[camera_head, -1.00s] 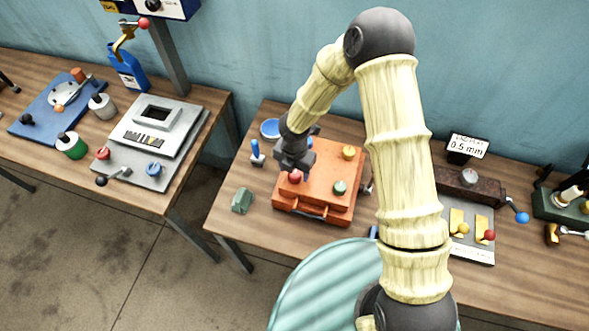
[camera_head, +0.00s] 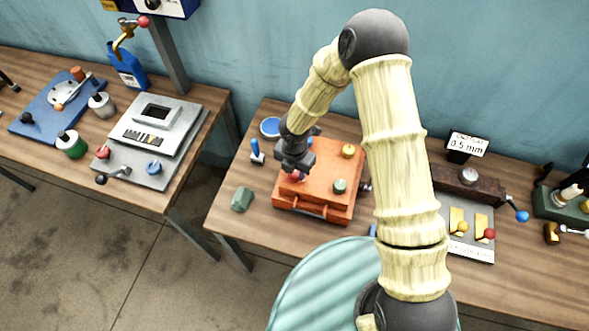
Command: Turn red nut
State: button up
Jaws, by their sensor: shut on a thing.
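The red nut (camera_head: 296,176) sits on the left part of the orange box (camera_head: 318,192), on the right-hand wooden table. My gripper (camera_head: 295,170) comes down over it from above and is shut on it. The fingers hide much of the nut, so how far it is turned cannot be seen. A yellow nut (camera_head: 348,151) and a green nut (camera_head: 340,186) stand on the same box, apart from my gripper.
A blue-handled tool (camera_head: 257,151), a blue dish (camera_head: 270,127) and a green block (camera_head: 242,199) lie left of the box. A gauge fixture (camera_head: 468,178) stands to the right. Another table (camera_head: 190,178) with several devices is at left.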

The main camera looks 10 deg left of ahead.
jog(key=m+b, duration=0.4)
jog(key=m, duration=0.2)
jog(key=shift+a+f, duration=0.1)
jog(key=shift+f, duration=0.05)
jog(key=m+b, duration=0.4)
jog(key=m, duration=0.3)
jog(key=shift+m, duration=0.3)
jog(key=m+b, duration=0.3)
jog(key=m, duration=0.2)
jog(key=shift+w, duration=0.1)
jog(key=m+b, duration=0.1)
jog(key=m, duration=0.4)
jog(key=shift+r+b, duration=0.2)
jog(key=shift+b, duration=0.2)
jog(key=o, duration=1)
